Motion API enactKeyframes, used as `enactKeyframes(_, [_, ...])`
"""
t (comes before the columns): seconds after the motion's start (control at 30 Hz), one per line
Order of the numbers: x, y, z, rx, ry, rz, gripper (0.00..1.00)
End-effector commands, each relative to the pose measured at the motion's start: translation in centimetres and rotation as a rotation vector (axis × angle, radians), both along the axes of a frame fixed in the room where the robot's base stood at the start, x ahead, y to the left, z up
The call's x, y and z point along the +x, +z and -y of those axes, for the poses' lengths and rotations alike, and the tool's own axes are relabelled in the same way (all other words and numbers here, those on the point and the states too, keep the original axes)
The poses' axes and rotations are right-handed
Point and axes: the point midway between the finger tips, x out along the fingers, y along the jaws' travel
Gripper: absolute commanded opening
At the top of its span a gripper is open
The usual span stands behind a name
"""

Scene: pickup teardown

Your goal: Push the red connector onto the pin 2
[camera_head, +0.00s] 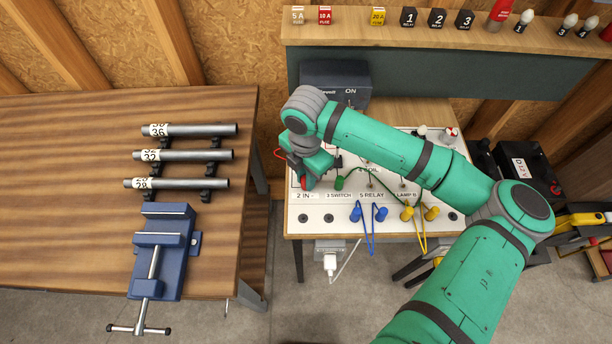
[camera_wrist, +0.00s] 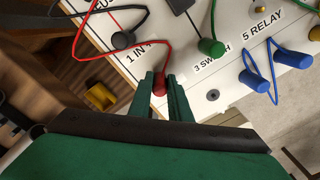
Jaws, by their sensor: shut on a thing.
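The red connector (camera_wrist: 159,86) is between the two fingers of my gripper (camera_wrist: 166,84), which is shut on it. A red wire runs from it in a loop over the white panel. In the head view the red connector (camera_head: 306,183) shows just above the "2 IN -" label (camera_head: 305,196), under my gripper (camera_head: 308,179). Pin 2 itself is hidden by the connector and fingers. I cannot tell whether the connector touches the pin or how deep it sits.
A black connector (camera_wrist: 122,40) sits by the "1 IN" label, and a green connector (camera_wrist: 211,47) by "3 SWITCH". Blue connectors (camera_wrist: 292,56) and yellow connectors (camera_head: 407,214) stand to the right. A blue vise (camera_head: 162,250) is on the wooden bench at left.

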Motion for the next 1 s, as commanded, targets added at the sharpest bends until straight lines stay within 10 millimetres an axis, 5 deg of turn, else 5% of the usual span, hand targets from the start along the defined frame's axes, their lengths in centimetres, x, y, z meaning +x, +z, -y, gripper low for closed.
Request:
enactKeyframes(0.33, [0.0,-0.3,0.0,-0.001,0.0,0.001,0.0])
enactKeyframes(0.37, [0.0,-0.3,0.0,0.0,0.0,0.0,0.24])
enactKeyframes(0.43, [0.0,-0.3,0.0,0.0,0.0,0.0,0.39])
enactKeyframes(0.77, [0.0,-0.1,0.0,-0.001,0.0,0.001,0.39])
enactKeyframes(1.0, [0.0,2.9,0.0,0.0,0.001,0.003,0.39])
